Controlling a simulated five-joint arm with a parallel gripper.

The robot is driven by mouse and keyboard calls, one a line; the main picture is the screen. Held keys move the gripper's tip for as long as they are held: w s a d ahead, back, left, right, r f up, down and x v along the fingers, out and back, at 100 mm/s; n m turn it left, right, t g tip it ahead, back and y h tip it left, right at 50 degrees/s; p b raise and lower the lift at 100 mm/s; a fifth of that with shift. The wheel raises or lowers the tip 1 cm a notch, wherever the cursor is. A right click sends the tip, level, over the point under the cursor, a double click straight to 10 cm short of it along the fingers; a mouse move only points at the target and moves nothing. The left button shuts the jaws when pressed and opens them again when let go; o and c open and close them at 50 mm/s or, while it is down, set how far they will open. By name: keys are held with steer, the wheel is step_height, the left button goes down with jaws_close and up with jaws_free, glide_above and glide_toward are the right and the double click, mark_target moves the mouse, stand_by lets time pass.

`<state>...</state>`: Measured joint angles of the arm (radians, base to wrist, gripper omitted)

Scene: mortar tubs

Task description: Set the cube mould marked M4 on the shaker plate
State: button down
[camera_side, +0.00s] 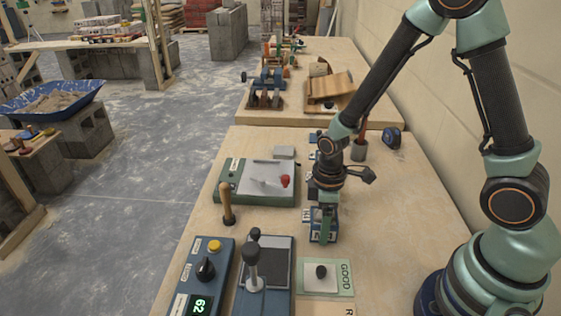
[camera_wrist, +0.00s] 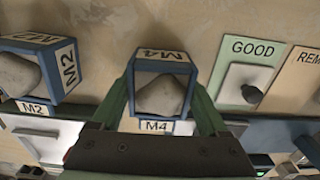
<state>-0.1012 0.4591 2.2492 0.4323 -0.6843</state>
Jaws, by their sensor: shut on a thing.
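The cube mould marked M4 (camera_wrist: 160,58) is a blue open box with a grey lump in it. It sits between the two green fingers of my gripper (camera_wrist: 162,92), which is shut on it. In the side view my gripper (camera_side: 323,222) points down over the bench, with the blue mould (camera_side: 322,238) at its tips. I cannot tell whether the mould touches the bench. A flat dark plate on a blue unit (camera_side: 268,262) stands left of it, with a black-knobbed lever in front. I cannot tell for sure that this is the shaker plate.
A mould marked M2 (camera_wrist: 66,68) stands left of M4 in the wrist view. A green GOOD card (camera_side: 345,276) with a knobbed white plate lies near. A control box (camera_side: 203,275) reads 62. A green-based tray (camera_side: 258,185) and a wooden handle (camera_side: 227,205) stand further back.

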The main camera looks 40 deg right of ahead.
jaws_free()
steer(key=shift+f, duration=0.15)
steer(key=s+d+r+m+t, duration=0.1)
steer(key=r+m, duration=0.3)
steer(key=r, duration=0.8)
steer(key=s+d+r+m+t, duration=0.2)
steer(key=r+m+t, duration=0.2)
steer(key=r, duration=0.8)
steer(key=shift+s+d+r+m+t, duration=0.15)
steer(key=shift+s+r+m+t, duration=0.15)
steer(key=shift+s+r+m, duration=0.15)
